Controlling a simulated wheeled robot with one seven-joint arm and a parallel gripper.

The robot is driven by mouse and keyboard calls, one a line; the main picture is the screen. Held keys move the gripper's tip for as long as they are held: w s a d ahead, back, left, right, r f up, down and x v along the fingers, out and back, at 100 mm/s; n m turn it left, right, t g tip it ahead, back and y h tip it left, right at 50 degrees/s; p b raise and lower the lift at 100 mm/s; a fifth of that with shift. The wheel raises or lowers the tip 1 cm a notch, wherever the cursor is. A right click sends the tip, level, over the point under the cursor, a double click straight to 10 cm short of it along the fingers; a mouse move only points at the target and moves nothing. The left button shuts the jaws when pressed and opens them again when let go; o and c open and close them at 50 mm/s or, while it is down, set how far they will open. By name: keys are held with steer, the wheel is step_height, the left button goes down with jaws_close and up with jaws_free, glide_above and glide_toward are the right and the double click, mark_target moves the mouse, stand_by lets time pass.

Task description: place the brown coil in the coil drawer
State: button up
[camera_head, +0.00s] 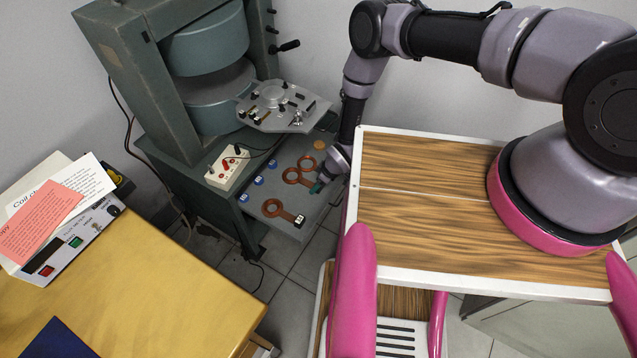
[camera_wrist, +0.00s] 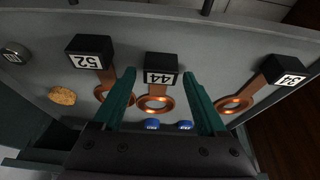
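Three brown ring coils lie on a grey surface, each with a black numbered block: coil 44 (camera_wrist: 155,104), coil 52 (camera_wrist: 123,92) and coil 34 (camera_wrist: 236,104). Coil 34 also shows in the head view (camera_head: 272,208). My gripper (camera_wrist: 159,76) is open and empty. In the wrist view its green fingers stand either side of coil 44 and its block; I cannot tell their height above it. In the head view my gripper (camera_head: 317,187) is over the right part of the grey shelf (camera_head: 283,232). I cannot tell whether this shelf is the coil drawer.
The large green magnet (camera_head: 160,90) rises behind, with a grey plate (camera_head: 285,112) holding small parts. A yellow table (camera_head: 160,290) stands at left.

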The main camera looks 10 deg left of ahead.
steer(key=shift+r, duration=0.1)
steer(key=v, duration=1.2)
stand_by(0.4)
